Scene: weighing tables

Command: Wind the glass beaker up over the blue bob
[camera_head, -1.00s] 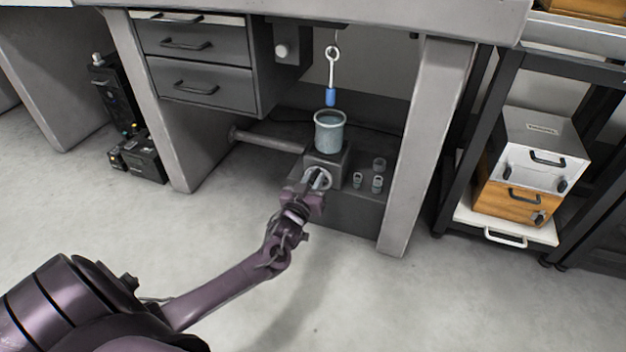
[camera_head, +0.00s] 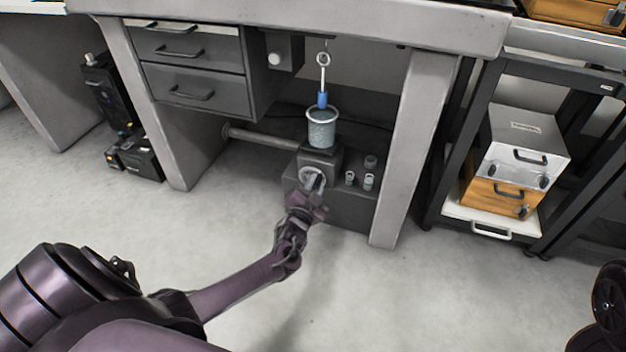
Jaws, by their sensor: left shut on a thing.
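The blue bob (camera_head: 322,99) hangs on a rod with a ring under the table. The glass beaker (camera_head: 321,131) stands upright on a dark jack (camera_head: 321,160) right below it. The bob's lower end is at or just inside the beaker's mouth; I cannot tell whether it touches the liquid. My left gripper (camera_head: 313,182) is shut on the round knob (camera_head: 308,175) at the front of the jack and hides part of it. My right gripper is not in view.
Several small weights (camera_head: 368,182) stand on the dark base (camera_head: 350,208) right of the jack. A grey table leg (camera_head: 405,150) is close on the right, and drawers (camera_head: 195,85) are at upper left. The floor in front is clear.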

